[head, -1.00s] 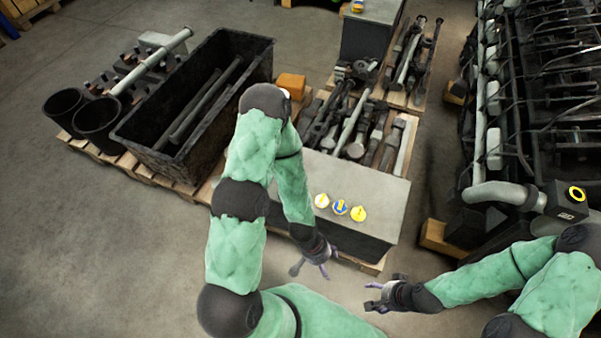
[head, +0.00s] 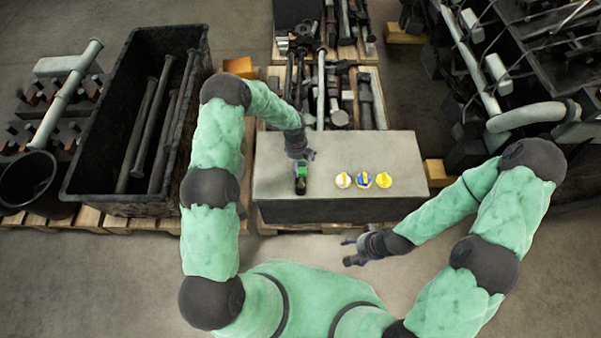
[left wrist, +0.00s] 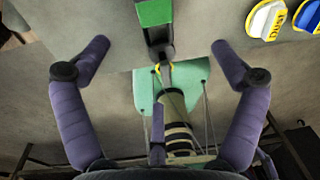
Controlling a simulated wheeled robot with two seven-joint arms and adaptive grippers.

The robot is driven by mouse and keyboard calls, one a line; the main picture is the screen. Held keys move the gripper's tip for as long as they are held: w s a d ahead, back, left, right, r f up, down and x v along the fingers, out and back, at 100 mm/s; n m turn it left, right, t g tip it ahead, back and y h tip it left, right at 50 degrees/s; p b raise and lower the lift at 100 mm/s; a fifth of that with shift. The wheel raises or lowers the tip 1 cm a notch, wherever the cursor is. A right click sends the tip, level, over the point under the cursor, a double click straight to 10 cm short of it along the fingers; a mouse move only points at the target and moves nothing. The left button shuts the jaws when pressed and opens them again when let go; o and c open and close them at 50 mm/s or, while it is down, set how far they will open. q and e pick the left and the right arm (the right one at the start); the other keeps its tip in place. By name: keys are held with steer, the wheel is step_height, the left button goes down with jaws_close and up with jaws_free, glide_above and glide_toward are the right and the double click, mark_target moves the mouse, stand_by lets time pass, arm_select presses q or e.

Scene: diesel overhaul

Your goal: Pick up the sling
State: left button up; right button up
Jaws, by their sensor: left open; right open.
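My left gripper (head: 301,156) is open above the grey bench top. Just in front of it is a small green and black piece (head: 300,180). In the left wrist view, a green block with a black lower end (left wrist: 155,25) shows at the top. A pale teal piece and a banded cylinder (left wrist: 178,125) show behind or under the cords. My right gripper (head: 360,248) is open and empty in front of the bench.
The grey bench (head: 385,155) carries several round yellow and blue discs (head: 363,180). A dark open bin (head: 95,140) with long rods stands at left. Metal parts (head: 345,105) lie on a pallet behind. A large engine stands at right. Floor in front is clear.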

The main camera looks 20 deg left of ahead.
mark_target(301, 163)
arm_select(q)
steer(key=w+f+m+b, duration=0.1)
steer(key=w+a+f+m, duration=0.1)
steer(key=f, duration=0.1)
steer(key=w+a+f+m+y+b, duration=0.1)
steer(key=f, duration=0.1)
steer(key=shift+w+f+m+b, duration=0.1)
steer(key=shift+f+m+b, duration=0.15)
steer(key=shift+m+b, duration=0.05)
steer(key=f, duration=0.1)
steer(key=f+b, duration=0.1)
steer(key=f, duration=0.1)
steer(key=f+b, duration=0.1)
steer(key=f, duration=0.1)
steer(key=shift+d, duration=0.3)
steer(key=shift+r, duration=0.1)
steer(key=c, duration=1.5)
